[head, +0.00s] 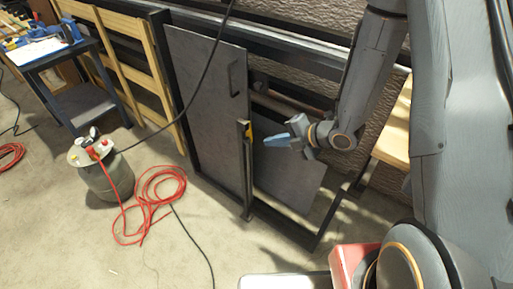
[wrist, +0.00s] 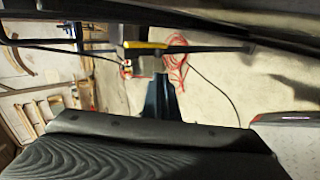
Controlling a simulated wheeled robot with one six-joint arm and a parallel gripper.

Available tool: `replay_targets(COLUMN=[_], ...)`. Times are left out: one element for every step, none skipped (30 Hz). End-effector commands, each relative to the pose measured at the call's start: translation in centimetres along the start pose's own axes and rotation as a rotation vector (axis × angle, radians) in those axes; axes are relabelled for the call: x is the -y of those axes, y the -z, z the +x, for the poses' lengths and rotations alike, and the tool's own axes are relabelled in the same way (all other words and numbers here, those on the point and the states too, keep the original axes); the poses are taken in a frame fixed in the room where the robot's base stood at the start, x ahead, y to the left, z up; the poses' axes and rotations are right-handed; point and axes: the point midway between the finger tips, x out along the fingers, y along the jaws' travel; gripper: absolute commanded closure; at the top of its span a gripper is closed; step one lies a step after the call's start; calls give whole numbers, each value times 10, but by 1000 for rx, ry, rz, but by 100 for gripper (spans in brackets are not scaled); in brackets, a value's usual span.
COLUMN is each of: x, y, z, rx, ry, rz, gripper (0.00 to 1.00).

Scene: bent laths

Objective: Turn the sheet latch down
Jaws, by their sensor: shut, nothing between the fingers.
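The sheet latch (head: 249,131) is a small yellow piece near the top of a dark upright post, at the edge of a grey sheet (head: 208,100). In the wrist view a yellow bar (wrist: 146,45), which looks like the latch, lies across the picture ahead of the fingers. My gripper (head: 267,141) has blue fingers and is just right of the latch, pointing left at it. The gripper also shows in the wrist view (wrist: 160,80), shut and empty. A small gap seems to separate fingertips and latch; contact is hard to tell.
A second grey sheet (head: 290,175) sits low behind my gripper in the dark frame. A black handle (head: 235,75) is on the first sheet. A tank (head: 105,175), a red hose (head: 155,205) and a blue-black cart (head: 80,95) stand left. Floor in front is partly clear.

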Motion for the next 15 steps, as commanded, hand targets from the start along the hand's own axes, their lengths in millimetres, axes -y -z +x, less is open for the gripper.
replay_targets(x=[5,5,4,4,4,3,2,2,2,2,1,1,1,0,0], y=[-5,-6,-8,-9,-10,-10,-10,-10,-10,-10,-10,-9,-10,-10,-10], z=[2,2,1,1,1,3,4,7,11,15,20,27,32,38,45], rx=[18,27,36,41,45,47,47,47,46,45,45,44,44,44,43], ry=[-24,-35,-47,-52,-56,-60,-61,-62,-61,-60,-60,-60,-59,-59,-59], rz=[-4,-9,-13,-16,-18,-19,-20,-21,-21,-20,-21,-22,-21,-21,-22], gripper=[100,100,100,100,100,100,100,100,100,100,100,100,100,100,100])
